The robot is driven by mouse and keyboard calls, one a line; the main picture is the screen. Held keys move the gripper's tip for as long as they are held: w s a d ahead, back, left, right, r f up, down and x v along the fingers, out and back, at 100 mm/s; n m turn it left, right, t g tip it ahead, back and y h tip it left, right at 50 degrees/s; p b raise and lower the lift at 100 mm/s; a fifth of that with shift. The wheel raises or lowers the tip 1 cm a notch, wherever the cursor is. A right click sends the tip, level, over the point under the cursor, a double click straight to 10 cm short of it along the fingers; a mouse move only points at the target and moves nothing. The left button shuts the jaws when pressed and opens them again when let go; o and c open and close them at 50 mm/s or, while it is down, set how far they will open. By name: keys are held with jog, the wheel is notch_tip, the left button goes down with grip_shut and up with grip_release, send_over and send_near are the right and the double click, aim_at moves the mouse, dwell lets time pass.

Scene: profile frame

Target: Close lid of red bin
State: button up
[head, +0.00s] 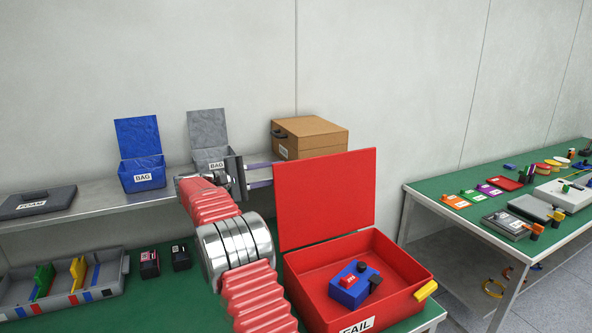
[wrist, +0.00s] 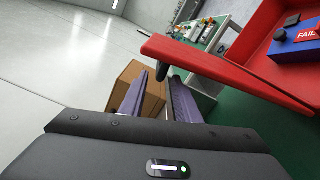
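The red bin (head: 345,312) stands on the green table at the lower right of the head view. Its red lid (head: 328,200) is open and stands nearly upright at the back. Inside lies a blue block (head: 350,292) with a red tag and black knobs. A yellow piece (head: 426,291) is on the bin's right front rim. My gripper (head: 270,174) is at lid height, left of the lid in the picture. Its two purple fingers are apart with nothing between them. In the wrist view, a red part of the bin (wrist: 230,75) lies right of the fingers (wrist: 158,88).
Behind is a shelf with a blue box (head: 142,175), a grey box (head: 209,158) and a brown box (head: 320,136). A grey tray (head: 65,290) and two dark small items stand on the table at left. Another green table (head: 440,192) is at right.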

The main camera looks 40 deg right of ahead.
aim_at(297, 168)
jog(key=x, duration=0.7)
jog(key=shift+d, duration=0.15)
jog(key=shift+c, duration=0.4)
grip_shut()
